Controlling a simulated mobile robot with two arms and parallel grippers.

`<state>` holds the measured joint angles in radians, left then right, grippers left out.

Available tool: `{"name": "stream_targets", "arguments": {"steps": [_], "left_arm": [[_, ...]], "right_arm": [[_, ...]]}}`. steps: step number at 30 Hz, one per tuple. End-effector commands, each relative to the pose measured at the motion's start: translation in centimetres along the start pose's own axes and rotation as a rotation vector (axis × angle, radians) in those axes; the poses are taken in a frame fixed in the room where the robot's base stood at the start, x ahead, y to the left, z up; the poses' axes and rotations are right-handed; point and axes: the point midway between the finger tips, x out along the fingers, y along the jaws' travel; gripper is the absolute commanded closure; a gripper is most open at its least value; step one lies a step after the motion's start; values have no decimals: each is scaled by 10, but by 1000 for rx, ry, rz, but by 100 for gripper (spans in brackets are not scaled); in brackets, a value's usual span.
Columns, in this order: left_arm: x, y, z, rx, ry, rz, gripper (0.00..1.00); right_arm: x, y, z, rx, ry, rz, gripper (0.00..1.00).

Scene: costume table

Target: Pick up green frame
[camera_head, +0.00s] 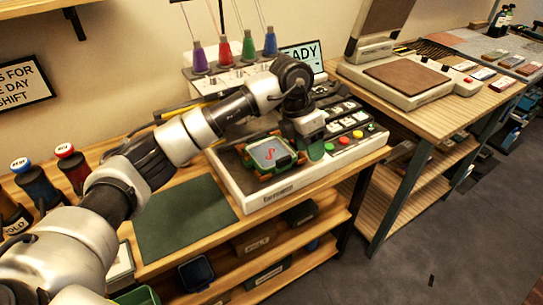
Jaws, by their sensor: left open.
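The green frame (262,168) lies on the left part of the white-edged machine tray (290,190) on the wooden table. It surrounds a pale blue-grey panel with a red mark (270,152). My left arm reaches in from the left, over the table. My left gripper (304,148) is open, pointing down at the right side of the green frame. Its fingers are partly hidden and small, so I cannot tell if they touch the frame. My right gripper is not in view.
A bare dark green mat (185,218) lies left of the machine. Coloured buttons (343,141) sit right of my gripper. Purple, red, green and blue cones (249,47) stand behind my arm. Bottles (73,165) stand at the left. A second table (435,120) holds a press.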

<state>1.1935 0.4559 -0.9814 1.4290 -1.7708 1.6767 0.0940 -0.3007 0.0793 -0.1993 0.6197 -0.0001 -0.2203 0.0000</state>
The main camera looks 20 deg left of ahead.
Motion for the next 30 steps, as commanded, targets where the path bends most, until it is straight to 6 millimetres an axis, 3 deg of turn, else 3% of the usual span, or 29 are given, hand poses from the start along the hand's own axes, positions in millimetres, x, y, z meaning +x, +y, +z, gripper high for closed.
{"name": "stream_targets", "arguments": {"steps": [3, 7, 30], "left_arm": [[-32, 34, -15, -55, 130, 160, 55], [-43, 49, -26, -90, 199, 230, 55], [47, 73, -45, -91, 207, 235, 55]], "right_arm": [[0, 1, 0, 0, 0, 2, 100], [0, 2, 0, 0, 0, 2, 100], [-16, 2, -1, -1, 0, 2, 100]]}}
